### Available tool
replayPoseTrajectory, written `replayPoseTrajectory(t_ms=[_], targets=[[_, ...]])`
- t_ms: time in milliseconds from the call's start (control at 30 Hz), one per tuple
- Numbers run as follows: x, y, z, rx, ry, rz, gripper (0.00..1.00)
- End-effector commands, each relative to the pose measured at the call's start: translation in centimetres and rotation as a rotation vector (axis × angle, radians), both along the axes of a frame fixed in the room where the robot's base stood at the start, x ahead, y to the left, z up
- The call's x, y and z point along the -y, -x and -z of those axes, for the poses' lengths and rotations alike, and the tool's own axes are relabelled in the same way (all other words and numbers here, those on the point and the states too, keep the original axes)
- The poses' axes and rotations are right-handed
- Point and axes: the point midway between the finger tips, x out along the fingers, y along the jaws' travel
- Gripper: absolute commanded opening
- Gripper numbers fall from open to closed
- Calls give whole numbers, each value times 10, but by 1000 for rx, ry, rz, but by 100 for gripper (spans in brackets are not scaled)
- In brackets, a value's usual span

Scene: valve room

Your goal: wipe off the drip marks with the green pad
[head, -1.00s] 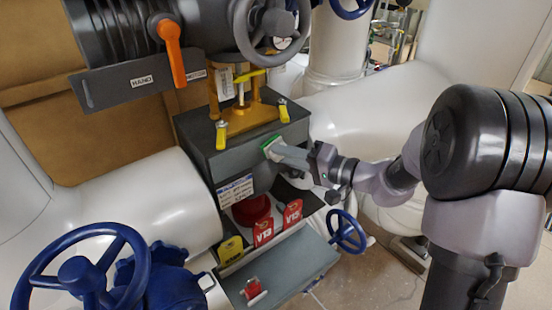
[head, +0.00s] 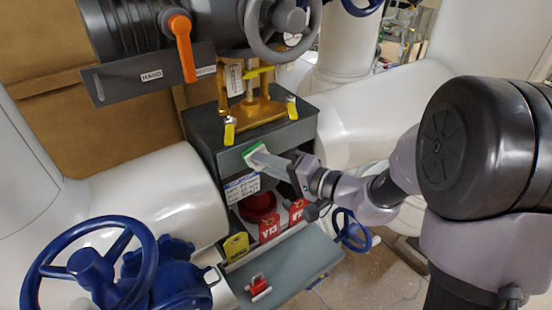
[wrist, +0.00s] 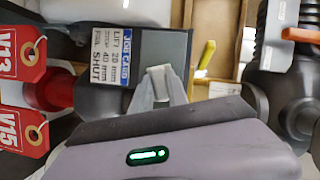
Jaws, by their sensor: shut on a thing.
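The green pad (head: 253,153), with a pale backing, is at the front face of the dark grey box (head: 210,162), just above its white and blue label (head: 242,188). It looks to be against the face, but I cannot tell contact for sure. My gripper (head: 265,158) is shut on the pad and comes at the face from the right. In the wrist view, my gripper (wrist: 160,85) points at the box face near the label (wrist: 118,55), a pale block between its fingertips. I cannot make out any drip marks; the pad and fingers cover part of the face.
Below the label is an open compartment with a red round part (head: 257,207), red tags (head: 270,229) and a yellow tag (head: 236,246). A grey flap (head: 305,262) juts out below, bearing a small red item (head: 259,285). A yellow bracket (head: 255,108) stands on the box. Blue handwheels (head: 90,265) flank it.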

Motion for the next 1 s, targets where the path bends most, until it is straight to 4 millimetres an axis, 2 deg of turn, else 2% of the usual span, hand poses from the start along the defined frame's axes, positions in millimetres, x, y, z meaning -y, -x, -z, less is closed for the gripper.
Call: replayPoseTrajectory(t_ms=[267,700,1000], targets=[[3,3,0,-1,0,2,0],[33,48,0,-1,0,1,0],[35,50,0,0,1,1,0]])
